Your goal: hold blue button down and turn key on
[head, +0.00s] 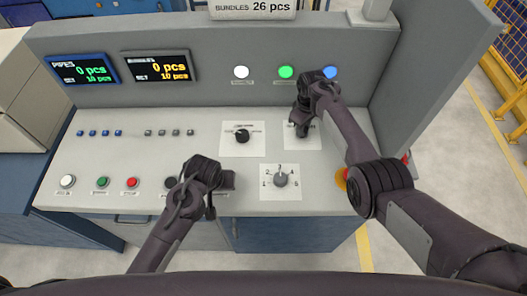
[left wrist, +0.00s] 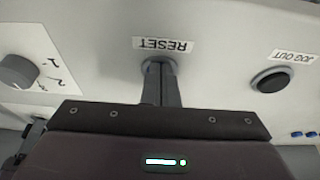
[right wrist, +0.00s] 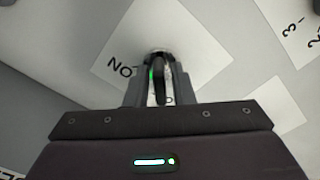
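The key switch's dark key (right wrist: 158,80) stands on a white plate (right wrist: 200,50) marked ON in the right wrist view. My right gripper (right wrist: 160,85) has a finger on each side of the key, with a narrow gap showing between them. In the head view my right gripper (head: 302,127) hides the key. My left gripper (left wrist: 161,80) is shut, its fingertips together pointing down at the panel by the RESET label (left wrist: 164,45). Any button under these fingertips is hidden, so its colour and whether it is pressed cannot be seen. In the head view my left wrist covers that spot.
A JOG OUT black button (left wrist: 270,80) is beside my left gripper. A numbered dial (head: 280,180) and a black selector (head: 242,136) stand near. A blue lamp (head: 330,72) is on the upright panel. Small blue buttons (head: 99,133) and a red emergency knob (head: 342,178) show too.

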